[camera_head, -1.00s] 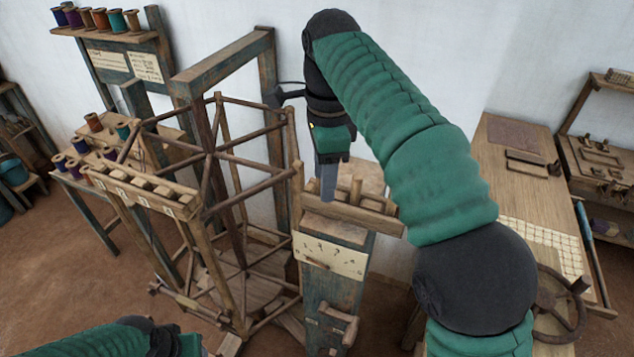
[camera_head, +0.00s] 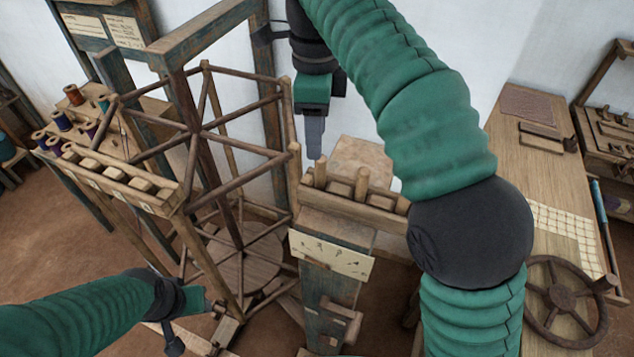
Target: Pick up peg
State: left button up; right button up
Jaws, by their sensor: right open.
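Two upright wooden pegs, a left one (camera_head: 320,173) and a right one (camera_head: 361,184), stand in the wooden rack (camera_head: 380,217) on top of the blue-grey post in the middle. My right gripper (camera_head: 315,145) points down just above the left peg, apparently apart from it. Its grey fingers show edge-on; it is open, with nothing seen between them. My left gripper (camera_head: 208,304) is low at the left, near the foot of the reel frame. Its jaws are small and unclear.
A tall wooden reel frame (camera_head: 201,130) stands left of the post. A bench with several thread spools (camera_head: 60,120) is at the far left. At the right are a wooden table (camera_head: 515,180) and a spoked wheel (camera_head: 560,297). My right arm hides part of the middle.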

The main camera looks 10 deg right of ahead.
send_over(325, 172)
jog(key=a, duration=0.2)
notch_tip(325, 172, down, 5)
jog(key=f, duration=0.2)
jog(key=d+f, duration=0.1)
jog(key=d+f+p, duration=0.1)
jog(key=f, duration=0.1)
jog(key=shift+w+d+f, duration=0.2)
jog(key=shift+w+f, duration=0.1)
jog(key=shift+s+a+f, duration=0.15)
jog(key=shift+a+f, duration=0.05)
jog(key=shift+f, duration=0.1)
jog(key=shift+a, duration=0.25)
jog(key=shift+a+f, duration=0.1)
jog(key=shift+a, duration=0.15)
jog(key=shift+w+a, duration=0.15)
jog(key=shift+w, duration=0.2)
jog(key=shift+c, duration=0.9)
jog(key=shift+w+a+f, duration=0.1)
jog(key=shift+w+a, duration=0.05)
jog(key=shift+c, duration=2.4)
pick_arm(q)
jog(key=shift+w+d, duration=0.45)
jog(key=shift+w, duration=0.25)
pick_arm(e)
jog(key=shift+s+d, duration=0.2)
jog(key=shift+d, duration=0.3)
grip_shut()
